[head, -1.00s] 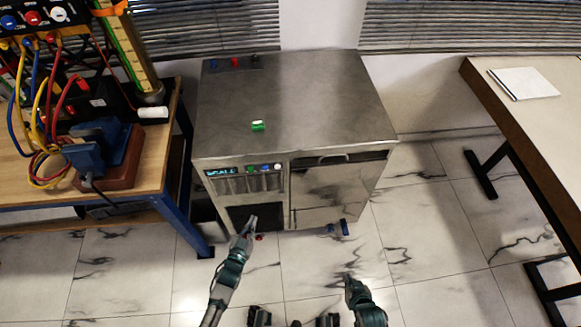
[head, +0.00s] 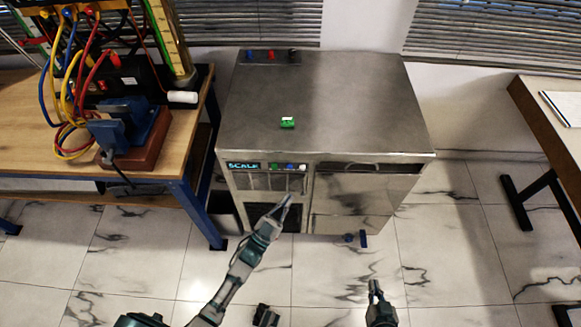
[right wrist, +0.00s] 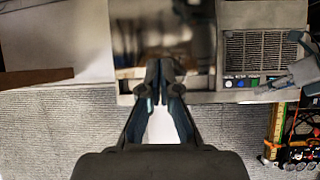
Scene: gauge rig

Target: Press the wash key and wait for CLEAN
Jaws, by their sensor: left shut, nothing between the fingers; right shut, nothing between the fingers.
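A steel machine (head: 325,105) stands against the wall. Its front display (head: 243,166) reads "SCALE" in blue letters. A row of small keys, green (head: 274,166), blue (head: 290,166) and white (head: 303,167), sits right of the display; I cannot read which is the wash key. My left gripper (head: 286,202) is shut and empty, in front of the machine and below the keys in the picture, seemingly apart from them. My right gripper (head: 375,287) is shut and empty, low in front of the machine. In the right wrist view, the keys (right wrist: 240,83) show upside down.
A green-and-white block (head: 288,122) lies on the machine's top. A wooden bench (head: 40,150) with cables and a blue vise stands at left. Another table (head: 555,110) stands at right.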

